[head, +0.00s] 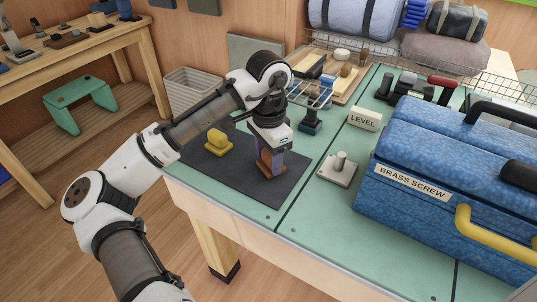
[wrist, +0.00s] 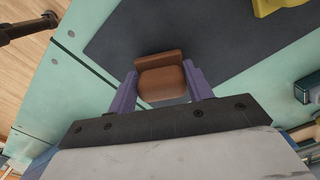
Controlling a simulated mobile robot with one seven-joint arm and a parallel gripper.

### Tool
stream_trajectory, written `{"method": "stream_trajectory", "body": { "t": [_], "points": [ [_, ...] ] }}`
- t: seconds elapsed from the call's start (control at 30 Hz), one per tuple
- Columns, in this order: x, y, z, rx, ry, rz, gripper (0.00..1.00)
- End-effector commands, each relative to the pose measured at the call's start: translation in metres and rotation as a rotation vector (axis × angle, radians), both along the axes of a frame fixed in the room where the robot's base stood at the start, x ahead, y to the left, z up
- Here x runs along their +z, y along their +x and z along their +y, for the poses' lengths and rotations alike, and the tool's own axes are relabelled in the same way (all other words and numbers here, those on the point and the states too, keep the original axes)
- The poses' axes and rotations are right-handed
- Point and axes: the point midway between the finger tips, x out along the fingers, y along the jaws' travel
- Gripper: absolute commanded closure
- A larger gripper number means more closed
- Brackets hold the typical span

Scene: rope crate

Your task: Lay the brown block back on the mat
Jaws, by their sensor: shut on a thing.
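The brown block (head: 271,168) is at the lower end of my gripper (head: 270,163), over the right part of the dark grey mat (head: 240,175). In the wrist view the brown block (wrist: 161,78) sits between the two purple fingers of my gripper (wrist: 165,85), which are shut on it. The mat (wrist: 215,45) fills the upper middle of that view. The block is at or just above the mat; I cannot tell whether it touches. The fingers hide part of the block's sides.
A yellow block (head: 218,141) stands on the mat's left part. A metal plate with a knob (head: 339,170) lies right of the mat. A "LEVEL" label (head: 364,119) and a big blue case (head: 440,170) are farther right. The mat's front left is clear.

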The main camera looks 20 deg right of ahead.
Motion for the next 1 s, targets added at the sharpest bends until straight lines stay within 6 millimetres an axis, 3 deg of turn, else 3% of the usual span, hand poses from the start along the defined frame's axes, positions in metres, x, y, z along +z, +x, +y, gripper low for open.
{"method": "stream_trajectory", "body": {
  "t": [0.7,0.73,0.9,1.0],
  "points": [
    [-0.011,0.0,0.0,0.0,0.0,0.001,0.71],
    [-0.011,0.0,0.0,0.0,0.0,0.001,0.47],
    [-0.01,0.0,0.0,0.0,0.0,0.0,0.25],
    [-0.01,0.0,0.0,0.0,0.0,0.0,0.24]
  ]
}}
